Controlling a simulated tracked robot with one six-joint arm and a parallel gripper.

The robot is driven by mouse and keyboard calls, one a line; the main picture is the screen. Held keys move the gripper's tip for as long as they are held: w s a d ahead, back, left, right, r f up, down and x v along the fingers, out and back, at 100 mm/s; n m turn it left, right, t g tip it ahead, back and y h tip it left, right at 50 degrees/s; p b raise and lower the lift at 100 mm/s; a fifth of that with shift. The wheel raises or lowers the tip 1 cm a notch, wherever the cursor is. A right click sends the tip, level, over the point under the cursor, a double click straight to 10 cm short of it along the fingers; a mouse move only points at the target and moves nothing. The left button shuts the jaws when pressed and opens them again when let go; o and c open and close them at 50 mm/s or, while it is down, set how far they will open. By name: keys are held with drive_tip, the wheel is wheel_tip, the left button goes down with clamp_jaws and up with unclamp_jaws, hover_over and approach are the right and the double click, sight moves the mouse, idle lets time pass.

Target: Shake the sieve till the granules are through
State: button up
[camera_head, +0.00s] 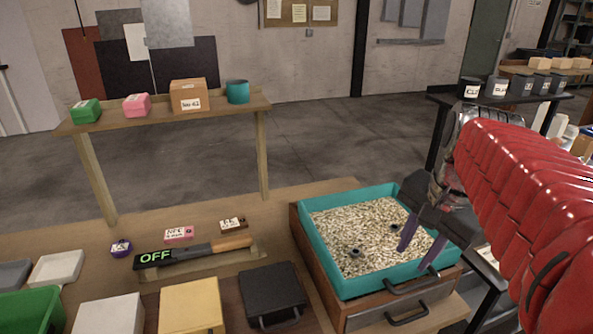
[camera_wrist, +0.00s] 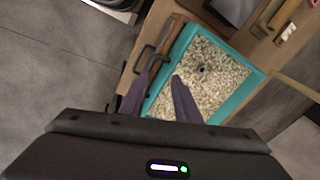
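A teal tray-like frame (camera_head: 336,273), which looks like the sieve, sits on a wooden box with a drawer (camera_head: 338,308). Pale granules (camera_head: 365,225) cover its floor, so any mesh is hidden. Small dark round pieces (camera_head: 354,252) lie among the granules. A dark handle (camera_head: 411,279) is at the front side. My gripper (camera_head: 412,259) has purple fingers spread apart with nothing between them. It hangs over the front right part of the frame, by the handle. In the wrist view, the fingers (camera_wrist: 160,77) are apart beside the teal rim (camera_wrist: 246,92).
A black bar reading OFF (camera_head: 170,256) lies left of the box. Black (camera_head: 273,288) and yellow (camera_head: 190,305) lidded boxes stand in front. A wooden shelf (camera_head: 150,119) with small boxes stands behind. A dark shelf with labelled cups (camera_head: 497,88) is at the right.

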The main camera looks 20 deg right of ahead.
drive_tip(key=s+a+f+n+t, duration=0.1)
drive_tip(key=a+f+n, duration=0.2)
drive_tip(key=a+n, duration=0.3)
drive_tip(key=s+a+f+n+t, duration=0.1)
drive_tip(key=a+f+n+t, duration=0.1)
drive_tip(key=a+n, duration=0.5)
drive_tip(key=a+f, duration=0.1)
drive_tip(key=a, duration=0.3)
drive_tip(key=shift+s+a+f+n, duration=0.2)
drive_tip(key=shift+n, duration=0.1)
drive_tip(key=shift+d, duration=0.1)
